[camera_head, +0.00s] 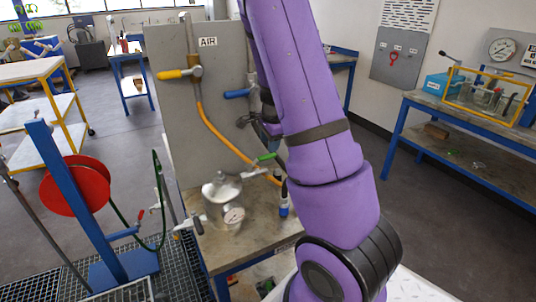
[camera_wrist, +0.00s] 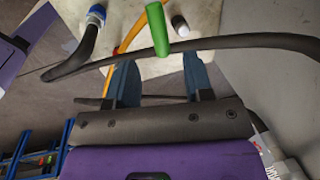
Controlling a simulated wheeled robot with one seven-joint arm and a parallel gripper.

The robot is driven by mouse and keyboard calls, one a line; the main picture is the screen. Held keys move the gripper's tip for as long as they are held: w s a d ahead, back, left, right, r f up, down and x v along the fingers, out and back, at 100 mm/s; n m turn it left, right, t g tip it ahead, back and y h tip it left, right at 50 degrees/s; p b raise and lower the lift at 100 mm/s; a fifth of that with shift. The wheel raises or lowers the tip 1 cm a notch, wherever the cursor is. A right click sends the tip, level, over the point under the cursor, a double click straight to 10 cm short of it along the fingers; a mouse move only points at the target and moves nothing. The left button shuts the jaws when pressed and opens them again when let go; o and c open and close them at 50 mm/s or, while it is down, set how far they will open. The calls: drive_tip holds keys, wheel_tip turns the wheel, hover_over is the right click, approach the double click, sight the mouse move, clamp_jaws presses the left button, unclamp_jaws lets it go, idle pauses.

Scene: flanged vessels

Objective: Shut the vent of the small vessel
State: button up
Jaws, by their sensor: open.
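The small vessel (camera_head: 222,195) is a silver flanged pot with a round gauge (camera_head: 234,216) on its front, standing on the worktable. A green lever handle (camera_head: 266,157) shows behind and right of it, close to my arm; I take it for the vent handle. In the wrist view the green handle (camera_wrist: 157,30) lies just beyond the fingertips, roughly between them. My gripper (camera_wrist: 160,64) is open, its two blue fingers spread and empty. In the head view my purple arm partly hides the gripper and the handle's surroundings.
A grey AIR panel (camera_head: 195,100) stands behind, with a yellow-handled valve (camera_head: 180,73), a blue handle (camera_head: 239,93) and a yellow hose (camera_head: 222,139). A dark hose (camera_wrist: 240,41) crosses close above the fingers. A red reel (camera_head: 75,186) stands at left.

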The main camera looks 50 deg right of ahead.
sight(268, 155)
drive_tip(key=f, duration=0.2)
drive_tip(key=w+f, duration=0.1)
drive_tip(key=f, duration=0.2)
drive_tip(key=shift+d+f, duration=0.15)
drive_tip(key=shift+f, duration=0.15)
clamp_jaws()
